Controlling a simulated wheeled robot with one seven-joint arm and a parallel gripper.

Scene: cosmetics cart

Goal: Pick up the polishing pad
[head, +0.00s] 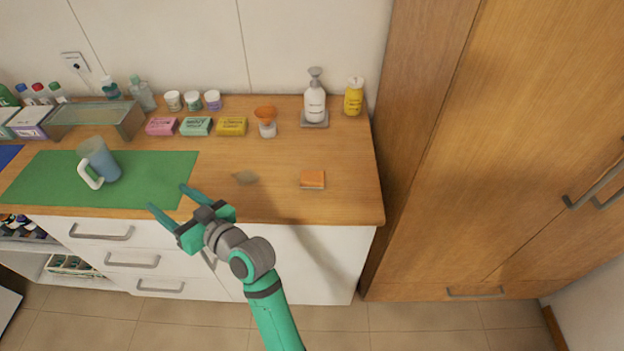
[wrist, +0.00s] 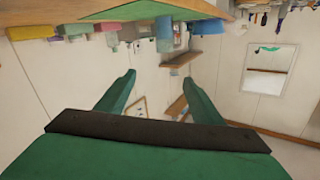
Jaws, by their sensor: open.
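A small flat orange block (head: 312,179), which looks like the polishing pad, lies on the wooden counter (head: 350,205) in the head view, right of centre near the front edge. My gripper (head: 168,198) is to the left of it, near the front edge of the green mat, with its fingers pointing left. Its two fingers are apart with nothing between them. In the wrist view my gripper (wrist: 160,88) is also open and empty. I cannot make out the pad in the wrist view.
A blue mug (head: 100,160) stands on the green mat (head: 50,180). Behind the pad are an orange-topped jar (head: 266,122), a white pump bottle (head: 315,100) and a yellow bottle (head: 354,96). Pink, mint and yellow boxes (head: 232,127) line the back.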

